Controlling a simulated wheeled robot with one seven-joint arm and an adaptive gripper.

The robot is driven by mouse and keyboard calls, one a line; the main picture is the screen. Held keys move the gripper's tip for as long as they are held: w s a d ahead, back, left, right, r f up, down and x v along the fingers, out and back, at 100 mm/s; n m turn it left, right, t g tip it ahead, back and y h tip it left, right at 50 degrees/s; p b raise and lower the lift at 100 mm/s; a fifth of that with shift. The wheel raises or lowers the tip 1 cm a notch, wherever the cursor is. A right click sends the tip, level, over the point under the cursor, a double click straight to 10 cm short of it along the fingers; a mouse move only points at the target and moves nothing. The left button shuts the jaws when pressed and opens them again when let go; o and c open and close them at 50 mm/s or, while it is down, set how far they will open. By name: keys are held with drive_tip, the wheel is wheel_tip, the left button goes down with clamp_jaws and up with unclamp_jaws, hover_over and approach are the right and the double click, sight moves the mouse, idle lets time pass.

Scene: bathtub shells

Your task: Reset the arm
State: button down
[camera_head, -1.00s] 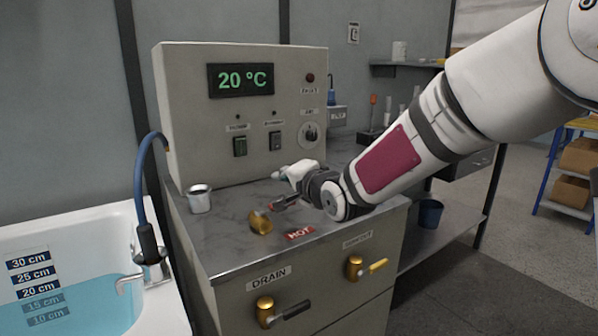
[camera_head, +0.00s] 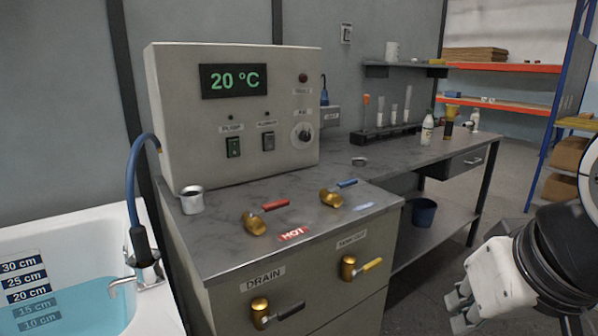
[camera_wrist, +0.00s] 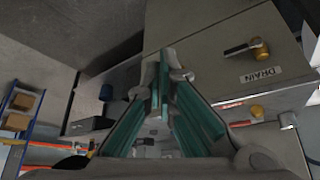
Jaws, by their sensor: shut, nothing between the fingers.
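My gripper (camera_head: 462,312) is at the lower right of the head view, out over the floor to the right of the control cabinet (camera_head: 225,285). It is shut and empty, and clear of the cabinet and bench. In the wrist view, its teal fingers (camera_wrist: 163,105) come together at the middle with nothing between them. The drain valve (camera_wrist: 258,48) shows at the upper right of the wrist view, apart from the fingers.
The bathtub (camera_head: 55,240) with blue water stands at the left. Red-handled hot (camera_head: 256,221) and blue-handled (camera_head: 333,198) valves sit on the cabinet top. The side bench (camera_head: 420,150) holds a tube rack and bottles. A blue bucket (camera_head: 424,212) is beneath it.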

drive_tip(key=s+f+g, duration=0.5)
drive_tip(key=s, duration=0.7)
wheel_tip(320, 180, up, 22)
drive_tip(key=t+p, duration=0.3)
drive_tip(key=p, duration=1.6)
drive_tip(key=shift+d+f+p, duration=0.2)
drive_tip(key=shift+p, duration=0.2)
